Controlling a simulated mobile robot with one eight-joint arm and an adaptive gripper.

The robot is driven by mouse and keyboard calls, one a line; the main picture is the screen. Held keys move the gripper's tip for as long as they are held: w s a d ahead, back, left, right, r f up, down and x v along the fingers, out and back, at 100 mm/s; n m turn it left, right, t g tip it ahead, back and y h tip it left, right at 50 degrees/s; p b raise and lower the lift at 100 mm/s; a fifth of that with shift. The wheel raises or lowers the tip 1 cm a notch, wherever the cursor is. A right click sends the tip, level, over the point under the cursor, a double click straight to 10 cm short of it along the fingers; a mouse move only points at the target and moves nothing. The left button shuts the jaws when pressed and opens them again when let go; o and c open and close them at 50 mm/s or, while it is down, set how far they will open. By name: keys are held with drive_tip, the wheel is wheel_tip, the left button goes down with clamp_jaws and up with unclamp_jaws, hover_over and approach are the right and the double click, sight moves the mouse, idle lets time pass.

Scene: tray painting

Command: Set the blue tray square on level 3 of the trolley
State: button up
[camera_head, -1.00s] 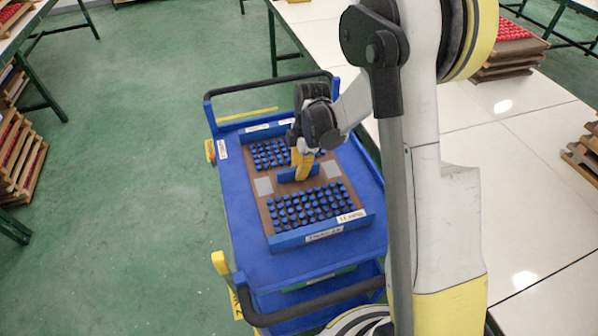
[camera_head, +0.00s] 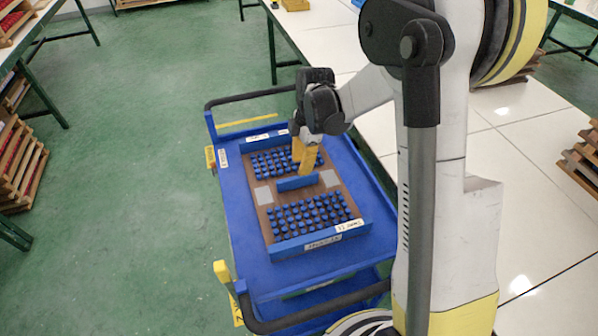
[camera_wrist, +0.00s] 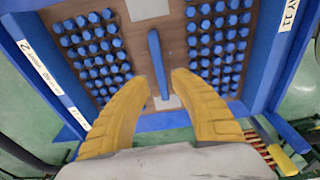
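The blue tray (camera_head: 320,241) has a brown base, blue end walls with labels and two blocks of blue pegs. It lies flat on the top deck of the blue trolley (camera_head: 243,215), its sides roughly parallel to the deck edges. Its upright blue handle (camera_head: 297,183) stands in the middle between two grey patches. My gripper (camera_head: 303,165) is open and empty, pointing down just above the handle. In the wrist view, the yellow fingers of my gripper (camera_wrist: 160,82) are apart, with the handle (camera_wrist: 158,65) showing between and beyond them, not gripped.
Black push bars (camera_head: 315,304) rise at both trolley ends. A lower trolley shelf shows below the deck, mostly hidden. A white-topped table (camera_head: 535,190) runs along the right, with stacked trays (camera_head: 583,150). The green floor (camera_head: 120,220) at the left is clear. A wooden rack (camera_head: 22,165) stands far left.

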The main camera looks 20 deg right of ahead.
drive_tip(key=s+r+m+t+p, duration=0.15)
drive_tip(key=s+r+m, duration=0.25)
drive_tip(key=r, duration=0.4)
drive_tip(key=s+r+m+t+b, duration=0.1)
drive_tip(key=s+r+m+t, duration=0.1)
drive_tip(key=s+r+m, duration=0.45)
drive_tip(key=s+r+m+t+h, duration=0.1)
drive_tip(key=s+r+m+t, duration=0.2)
drive_tip(key=s+m, duration=0.4)
drive_tip(key=shift+s+a+r+t, duration=0.4)
drive_tip(key=shift+s+r, duration=0.1)
drive_tip(key=shift+s, duration=0.65)
drive_tip(key=shift+m, duration=0.25)
